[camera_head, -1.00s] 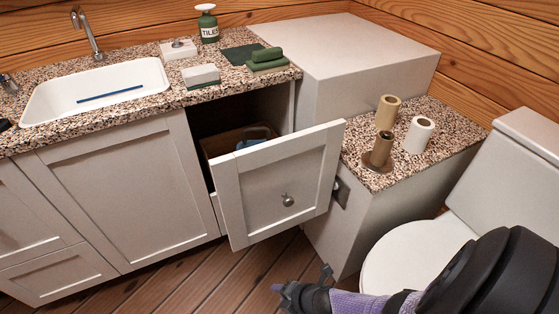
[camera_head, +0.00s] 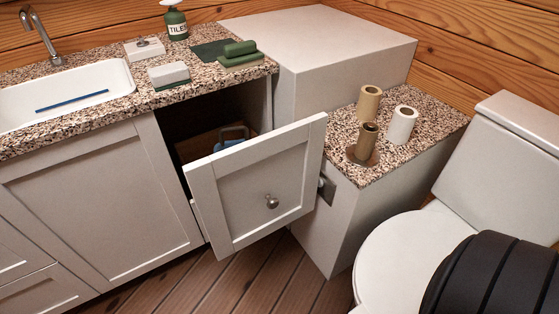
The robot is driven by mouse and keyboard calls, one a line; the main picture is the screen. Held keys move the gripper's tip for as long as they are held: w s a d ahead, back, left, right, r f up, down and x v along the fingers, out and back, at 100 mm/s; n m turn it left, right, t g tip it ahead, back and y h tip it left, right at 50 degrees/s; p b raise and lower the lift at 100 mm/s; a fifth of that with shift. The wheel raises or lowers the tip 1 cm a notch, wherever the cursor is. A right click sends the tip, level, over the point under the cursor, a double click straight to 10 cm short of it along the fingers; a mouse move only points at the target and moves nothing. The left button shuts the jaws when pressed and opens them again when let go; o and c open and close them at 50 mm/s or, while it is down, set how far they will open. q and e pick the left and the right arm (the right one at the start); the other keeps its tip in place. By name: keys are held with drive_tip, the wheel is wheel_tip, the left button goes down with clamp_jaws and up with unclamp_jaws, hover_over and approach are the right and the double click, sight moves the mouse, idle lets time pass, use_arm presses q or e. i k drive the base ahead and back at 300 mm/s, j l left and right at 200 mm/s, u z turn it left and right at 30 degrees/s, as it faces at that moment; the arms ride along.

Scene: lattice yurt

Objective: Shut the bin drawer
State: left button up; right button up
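The bin drawer (camera_head: 243,205) is pulled out from the cabinet under the counter, with a pale panelled front and a round metal knob (camera_head: 271,202). Behind its front, a brown bin (camera_head: 195,147) with a blue thing (camera_head: 231,137) in it shows in the dark opening. Neither gripper is in view. A dark part of my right arm fills the lower right corner.
A toilet (camera_head: 410,262) stands at the right. A low granite-topped ledge (camera_head: 405,148) with several paper rolls and tubes is beside the drawer. The sink counter (camera_head: 105,125) holds sponges and a green bottle (camera_head: 175,22). Wood floor (camera_head: 265,280) in front of the drawer is clear.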

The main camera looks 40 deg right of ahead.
sight(243, 193)
drive_tip(key=i+l+z, duration=0.1)
drive_tip(key=z, duration=0.3)
drive_tip(key=i+z, duration=0.3)
drive_tip(key=z, duration=0.15)
drive_tip(key=i+z, duration=0.2)
drive_tip(key=z, duration=0.2)
drive_tip(key=k+u, duration=0.35)
drive_tip(key=k, duration=0.25)
drive_tip(key=i+j, duration=0.3)
drive_tip(key=i, duration=0.2)
